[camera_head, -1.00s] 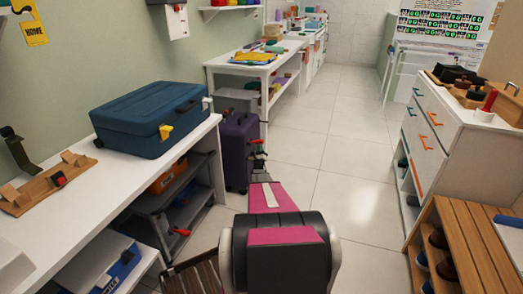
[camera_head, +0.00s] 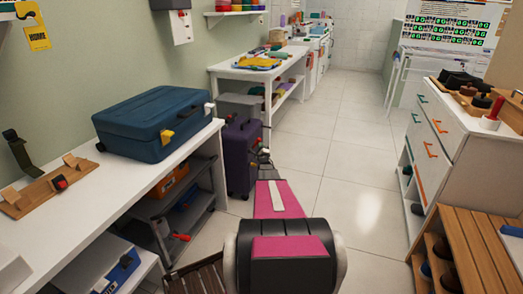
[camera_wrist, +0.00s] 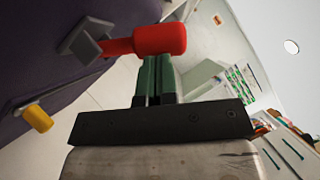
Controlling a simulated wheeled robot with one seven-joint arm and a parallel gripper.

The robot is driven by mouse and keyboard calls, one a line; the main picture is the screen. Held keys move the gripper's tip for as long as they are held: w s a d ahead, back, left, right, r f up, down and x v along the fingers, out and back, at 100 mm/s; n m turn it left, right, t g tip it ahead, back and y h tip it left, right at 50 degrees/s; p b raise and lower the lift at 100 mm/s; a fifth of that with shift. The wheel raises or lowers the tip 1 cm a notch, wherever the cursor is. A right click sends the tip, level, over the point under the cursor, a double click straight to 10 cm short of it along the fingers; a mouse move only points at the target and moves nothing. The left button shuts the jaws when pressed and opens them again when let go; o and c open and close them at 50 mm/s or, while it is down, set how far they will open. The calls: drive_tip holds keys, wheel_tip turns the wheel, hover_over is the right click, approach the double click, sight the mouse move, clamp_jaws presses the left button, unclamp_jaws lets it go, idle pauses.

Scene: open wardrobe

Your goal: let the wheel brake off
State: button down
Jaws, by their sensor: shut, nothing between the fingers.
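A purple suitcase (camera_head: 240,160) stands on the floor beyond my arm; its dark side fills the left of the wrist view (camera_wrist: 40,50). A red lever (camera_wrist: 155,40) sticks out from a grey bracket (camera_wrist: 80,43) at its side. A yellow knob (camera_wrist: 37,117) sits lower on the same side. My gripper (camera_wrist: 157,60) has green fingers pressed together and empty. The fingertips are right at the red lever, with the lever across their ends; I cannot tell whether they touch. In the head view my gripper (camera_head: 264,158) is small beside the suitcase's right edge.
A white bench (camera_head: 80,215) with a blue case (camera_head: 155,122) runs along the left. A grey trolley (camera_head: 195,205) with a red handle (camera_head: 180,237) stands under it. A white drawer cabinet (camera_head: 450,150) and wooden bench (camera_head: 470,245) are on the right. The tiled floor between is clear.

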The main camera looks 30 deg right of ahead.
drive_tip(key=shift+w+a+r+n+y, duration=0.1)
drive_tip(key=shift+w+r+n+y, duration=0.15)
drive_tip(key=shift+n, duration=0.35)
drive_tip(key=shift+s, duration=0.15)
